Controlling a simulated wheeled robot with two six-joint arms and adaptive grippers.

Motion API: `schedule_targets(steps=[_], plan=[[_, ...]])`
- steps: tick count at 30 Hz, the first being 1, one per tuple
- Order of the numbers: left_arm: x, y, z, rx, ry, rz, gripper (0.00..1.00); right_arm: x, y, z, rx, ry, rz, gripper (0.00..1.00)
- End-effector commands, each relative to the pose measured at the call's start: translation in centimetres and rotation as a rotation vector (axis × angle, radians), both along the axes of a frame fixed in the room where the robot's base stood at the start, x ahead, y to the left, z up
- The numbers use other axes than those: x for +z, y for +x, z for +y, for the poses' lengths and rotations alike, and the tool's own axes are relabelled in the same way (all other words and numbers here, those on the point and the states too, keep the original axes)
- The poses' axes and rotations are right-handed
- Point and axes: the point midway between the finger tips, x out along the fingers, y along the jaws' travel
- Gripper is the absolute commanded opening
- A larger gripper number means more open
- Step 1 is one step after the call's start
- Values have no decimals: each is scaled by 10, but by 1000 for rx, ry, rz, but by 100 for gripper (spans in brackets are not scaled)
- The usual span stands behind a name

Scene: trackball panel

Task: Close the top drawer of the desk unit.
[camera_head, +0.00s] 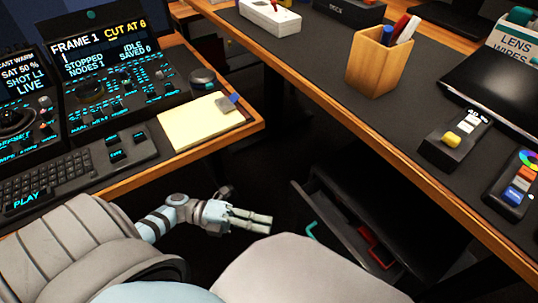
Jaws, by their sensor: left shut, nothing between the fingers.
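The desk unit stands in shadow under the right-hand desk, and a dark drawer (335,222) is pulled out from it toward the left. A teal curved piece (311,229) shows by its near side, and a red curved piece (374,243) shows farther right. I cannot tell whether these are handles or contents. My left gripper (262,218) is shut and empty, apart from the drawer at its left, with fingers pointing right toward it. My pale arm parts hide the drawer's lower area. My right gripper is not in view.
The left desk's wooden edge (200,152) is above my left gripper, with a yellow notepad (200,121) and keyboard (75,172) on it. The right desk's edge (400,165) overhangs the drawer. A wooden pen cup (378,62) stands on that desk. Dark open space separates the desks.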

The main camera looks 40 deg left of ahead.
Motion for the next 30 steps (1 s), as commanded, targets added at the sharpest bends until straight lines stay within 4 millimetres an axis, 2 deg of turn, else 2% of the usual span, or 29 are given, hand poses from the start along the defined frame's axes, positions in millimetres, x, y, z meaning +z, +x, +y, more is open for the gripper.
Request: schedule_targets(steps=[10,15,18,30], plan=[[1,31,-70,3,-8,0,0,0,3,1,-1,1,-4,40],[-1,57,-79,5,-5,1,0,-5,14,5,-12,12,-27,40],[0,64,-82,4,-4,2,0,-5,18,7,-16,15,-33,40],[1,68,-82,7,-4,5,0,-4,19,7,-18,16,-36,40]])
